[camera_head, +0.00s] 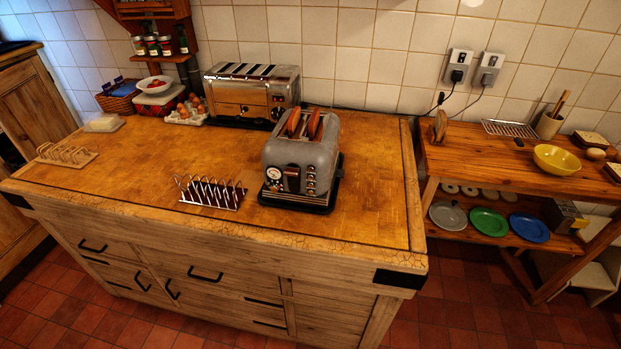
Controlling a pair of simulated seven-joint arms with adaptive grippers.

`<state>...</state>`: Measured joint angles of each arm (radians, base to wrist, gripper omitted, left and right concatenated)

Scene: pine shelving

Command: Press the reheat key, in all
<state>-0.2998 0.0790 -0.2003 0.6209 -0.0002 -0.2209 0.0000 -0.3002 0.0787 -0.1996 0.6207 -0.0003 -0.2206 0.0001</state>
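A grey two-slot toaster (278,155) stands upright on a dark base (296,202) on the wooden worktop, right of the middle. Two brown slices (314,124) stick up from its slots. Its front has a round dial (274,174), a dark lever plate (292,180) and a column of small keys (311,180) on the right side. The key labels are too small to read, so I cannot tell which one is reheat. Neither of my grippers shows in the head view.
A metal toast rack (210,193) stands just left of the toaster, and a second rack (67,154) is at the far left. A larger steel toaster (252,94) and eggs (186,109) stand behind. The worktop's front right is clear.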

